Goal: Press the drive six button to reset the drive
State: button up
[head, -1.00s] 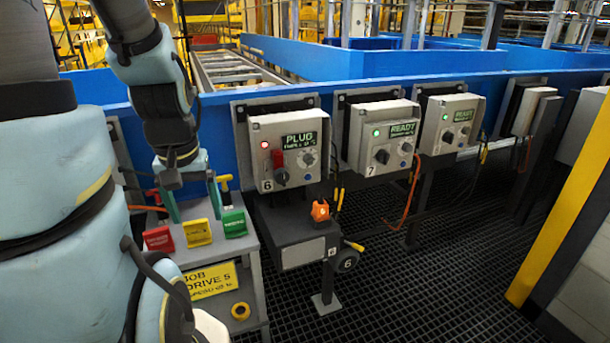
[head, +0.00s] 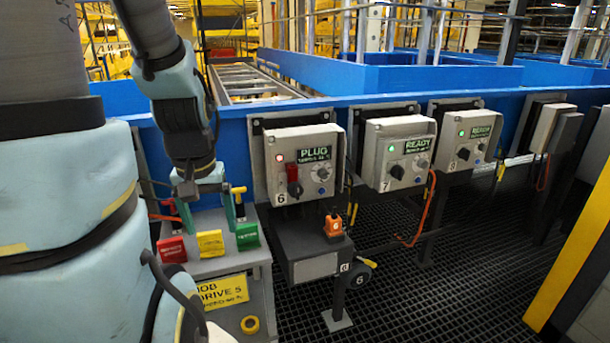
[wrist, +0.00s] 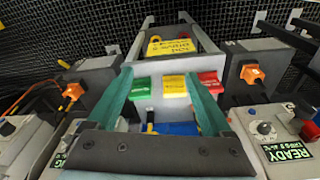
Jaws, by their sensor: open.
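The drive six box (head: 268,182) is a light grey box marked 6 on the blue wall. It has a lit red lamp (head: 280,157), a display starting with PLUG (head: 315,153), a red part (head: 292,172) above a black knob (head: 295,190), and a round grey control (head: 323,174). I cannot tell which part is the button. My gripper (head: 208,212) is open, pointing down over the tag stand to the left of the box, apart from it. In the wrist view my open gripper (wrist: 158,82) has nothing held between its teal fingers.
The stand (head: 262,285) carries red (head: 172,248), yellow (head: 210,243) and green (head: 247,236) tags and a yellow JOB DRIVE 5 sign (head: 222,292). An orange plug (head: 333,226) sits below box six. Drive seven (head: 399,155) reads READY, green lit. A yellow post (head: 570,235) stands right.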

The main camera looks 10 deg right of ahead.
dwell(0.3)
grip_shut()
dwell(0.6)
dwell(1.0)
